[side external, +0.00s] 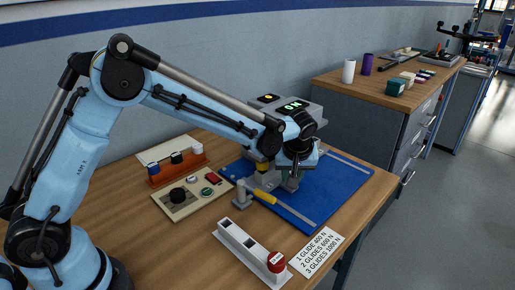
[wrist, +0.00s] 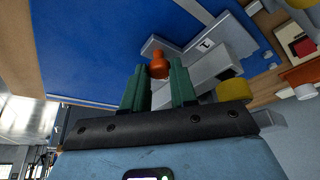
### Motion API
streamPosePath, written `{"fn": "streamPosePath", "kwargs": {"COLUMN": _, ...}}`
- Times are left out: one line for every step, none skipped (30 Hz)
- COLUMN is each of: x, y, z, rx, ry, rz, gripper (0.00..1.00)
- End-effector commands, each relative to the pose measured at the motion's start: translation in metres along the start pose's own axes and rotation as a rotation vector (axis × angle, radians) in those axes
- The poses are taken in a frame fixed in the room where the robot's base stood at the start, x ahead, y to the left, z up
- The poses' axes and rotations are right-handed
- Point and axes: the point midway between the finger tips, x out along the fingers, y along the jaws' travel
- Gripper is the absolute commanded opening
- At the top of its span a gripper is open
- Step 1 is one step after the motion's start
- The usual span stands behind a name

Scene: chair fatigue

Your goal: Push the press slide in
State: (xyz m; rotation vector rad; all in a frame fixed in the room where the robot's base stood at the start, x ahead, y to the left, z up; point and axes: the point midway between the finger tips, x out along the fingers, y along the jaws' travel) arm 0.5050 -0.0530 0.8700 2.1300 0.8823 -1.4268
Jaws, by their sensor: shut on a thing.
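The press (side external: 285,108) stands at the back of a blue plate (side external: 345,185), with a lit green display reading ON. My gripper (side external: 290,183) is low over the plate in front of it; the arm's end hides much of the press. In the wrist view, the green fingers of my gripper (wrist: 160,68) are shut on an orange knob (wrist: 158,67) between their tips. The knob stands by a grey block (wrist: 220,40) marked 1, which looks like the press slide. How far in the slide sits is hard to tell.
A yellow-handled lever (side external: 264,196) is close to the gripper on its left. A control panel (side external: 193,192), an orange rack (side external: 176,168), a white tray with a red-capped piece (side external: 250,250) and a printed card (side external: 318,252) lie around the plate. The plate's right side is clear.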

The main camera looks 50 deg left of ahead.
Motion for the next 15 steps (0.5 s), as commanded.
{"fn": "streamPosePath", "kwargs": {"x": 0.0007, "y": -0.0034, "z": -0.0033, "rx": -0.002, "ry": 0.004, "rz": -0.002, "gripper": 0.0}}
{"fn": "streamPosePath", "kwargs": {"x": 0.0009, "y": -0.0039, "z": -0.0037, "rx": -0.001, "ry": 0.004, "rz": -0.002, "gripper": 0.0}}
{"fn": "streamPosePath", "kwargs": {"x": 0.0009, "y": -0.004, "z": -0.0038, "rx": 0.0, "ry": 0.004, "rz": -0.002, "gripper": 0.0}}
{"fn": "streamPosePath", "kwargs": {"x": 0.0009, "y": -0.004, "z": -0.0039, "rx": 0.0, "ry": 0.005, "rz": -0.003, "gripper": 0.0}}
{"fn": "streamPosePath", "kwargs": {"x": 0.001, "y": -0.0042, "z": -0.004, "rx": 0.0, "ry": 0.005, "rz": -0.004, "gripper": 0.0}}
{"fn": "streamPosePath", "kwargs": {"x": 0.0011, "y": -0.0045, "z": -0.0043, "rx": 0.0, "ry": 0.006, "rz": -0.005, "gripper": 0.0}}
{"fn": "streamPosePath", "kwargs": {"x": 0.0011, "y": -0.0047, "z": -0.0045, "rx": -0.001, "ry": 0.006, "rz": -0.005, "gripper": 0.0}}
{"fn": "streamPosePath", "kwargs": {"x": 0.0012, "y": -0.0049, "z": -0.0047, "rx": -0.001, "ry": 0.006, "rz": -0.006, "gripper": 0.0}}
{"fn": "streamPosePath", "kwargs": {"x": 0.0013, "y": -0.0052, "z": -0.0049, "rx": -0.001, "ry": 0.007, "rz": -0.007, "gripper": 0.3}}
{"fn": "streamPosePath", "kwargs": {"x": 0.0013, "y": -0.0052, "z": -0.0049, "rx": -0.002, "ry": 0.006, "rz": -0.007, "gripper": 0.34}}
{"fn": "streamPosePath", "kwargs": {"x": 0.0013, "y": -0.0052, "z": -0.0049, "rx": -0.002, "ry": 0.006, "rz": -0.007, "gripper": 0.39}}
{"fn": "streamPosePath", "kwargs": {"x": 0.0013, "y": -0.005, "z": -0.0047, "rx": -0.002, "ry": 0.006, "rz": -0.006, "gripper": 0.45}}
{"fn": "streamPosePath", "kwargs": {"x": 0.0013, "y": -0.0048, "z": -0.0045, "rx": -0.001, "ry": 0.005, "rz": -0.005, "gripper": 0.5}}
{"fn": "streamPosePath", "kwargs": {"x": 0.0012, "y": -0.0045, "z": -0.0042, "rx": -0.001, "ry": 0.005, "rz": -0.005, "gripper": 0.52}}
{"fn": "streamPosePath", "kwargs": {"x": 0.0011, "y": -0.0043, "z": -0.004, "rx": -0.001, "ry": 0.005, "rz": -0.004, "gripper": 0.52}}
